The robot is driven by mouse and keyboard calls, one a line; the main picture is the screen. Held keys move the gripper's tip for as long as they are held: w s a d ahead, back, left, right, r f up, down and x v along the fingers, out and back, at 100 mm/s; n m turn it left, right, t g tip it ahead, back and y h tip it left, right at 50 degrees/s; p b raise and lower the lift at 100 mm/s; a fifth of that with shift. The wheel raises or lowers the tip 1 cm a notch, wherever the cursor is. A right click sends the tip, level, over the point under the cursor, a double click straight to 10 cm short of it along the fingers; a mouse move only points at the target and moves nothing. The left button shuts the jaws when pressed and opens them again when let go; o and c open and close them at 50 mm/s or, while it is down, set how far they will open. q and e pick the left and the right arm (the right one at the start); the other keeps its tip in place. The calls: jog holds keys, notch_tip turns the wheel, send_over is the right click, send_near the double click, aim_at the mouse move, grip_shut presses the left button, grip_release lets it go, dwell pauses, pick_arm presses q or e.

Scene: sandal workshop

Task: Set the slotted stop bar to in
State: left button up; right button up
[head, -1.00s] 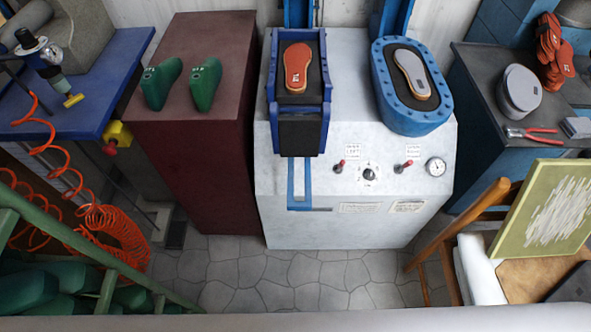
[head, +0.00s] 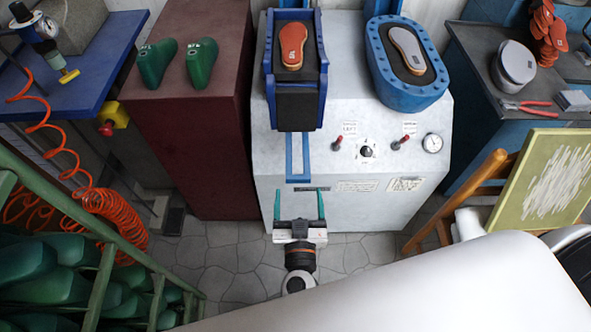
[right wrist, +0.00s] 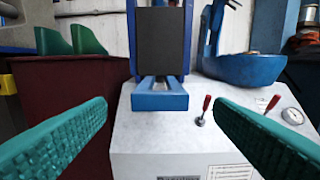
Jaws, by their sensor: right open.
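The slotted stop bar (head: 289,160) is a blue flat bar with a long open slot. It sticks out toward me from under the left press station on the white machine. In the right wrist view its blue front end (right wrist: 160,102) faces me, centred below the dark block. My right gripper (head: 299,195) is open and empty, in front of the bar's end and apart from it. Its green ribbed fingers point at the machine, one to each side of the bar as seen in the wrist view. My left gripper is not in view.
The left station (head: 324,85) holds an orange sole; the round blue station (head: 405,101) holds a grey one. Red-tipped levers (head: 337,144) and a gauge (head: 432,143) are right of the bar. A maroon cabinet (head: 185,110) stands left. A green rack (head: 100,285) and chair (head: 470,195) flank the floor.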

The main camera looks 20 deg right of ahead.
aim_at(298, 181)
jog(key=x, duration=0.6)
jog(key=shift+w, duration=0.25)
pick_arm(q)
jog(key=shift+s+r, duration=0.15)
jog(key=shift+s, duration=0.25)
pick_arm(e)
jog(key=shift+x, duration=0.85)
jog(key=shift+s+d, duration=0.1)
jog(key=shift+c, duration=0.2)
